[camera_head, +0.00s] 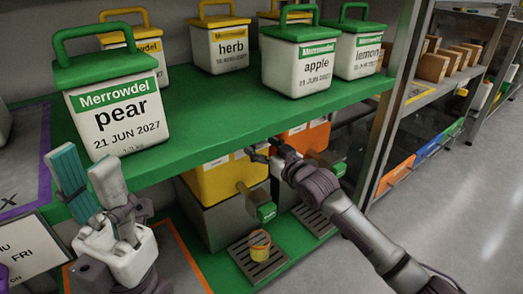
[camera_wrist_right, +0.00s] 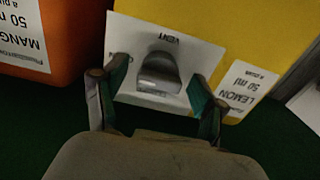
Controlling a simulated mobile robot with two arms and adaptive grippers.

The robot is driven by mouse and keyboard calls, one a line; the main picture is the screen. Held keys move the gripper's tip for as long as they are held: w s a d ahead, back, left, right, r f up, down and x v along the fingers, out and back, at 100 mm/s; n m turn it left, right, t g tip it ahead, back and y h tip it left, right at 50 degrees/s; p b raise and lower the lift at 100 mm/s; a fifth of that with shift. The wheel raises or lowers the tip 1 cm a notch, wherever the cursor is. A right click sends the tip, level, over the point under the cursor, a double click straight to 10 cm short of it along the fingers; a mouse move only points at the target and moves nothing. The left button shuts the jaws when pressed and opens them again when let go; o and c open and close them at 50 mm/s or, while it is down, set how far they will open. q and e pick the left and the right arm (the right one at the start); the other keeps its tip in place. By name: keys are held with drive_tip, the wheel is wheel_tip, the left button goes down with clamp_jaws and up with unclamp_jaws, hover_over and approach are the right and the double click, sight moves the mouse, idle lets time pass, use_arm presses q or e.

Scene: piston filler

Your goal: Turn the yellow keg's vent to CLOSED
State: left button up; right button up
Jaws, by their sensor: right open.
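The yellow keg (camera_head: 215,183) sits under the green shelf in the head view and fills the upper right of the right wrist view (camera_wrist_right: 245,40). Its grey vent knob (camera_wrist_right: 160,74) is on a white plate (camera_wrist_right: 115,38) marked VENT, seen upside down. I cannot read OPEN or CLOSED marks or tell the knob's setting. My right gripper (camera_wrist_right: 158,84) is open, with one finger on each side of the knob; contact is not visible. In the head view the right gripper (camera_head: 268,153) is at the keg's top. My left gripper (camera_head: 88,178) is open and empty at the left.
An orange keg (camera_head: 306,136) stands beside the yellow one. A yellow cup (camera_head: 260,245) stands on a drip grate (camera_head: 247,265) below the yellow keg's tap (camera_head: 265,211). The green shelf (camera_head: 205,110) above holds several labelled canisters, including pear (camera_head: 115,108) and apple (camera_head: 298,65).

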drive_tip(key=shift+w, duration=0.1)
drive_tip(key=c, duration=1.2)
drive_tip(key=shift+o, duration=0.2)
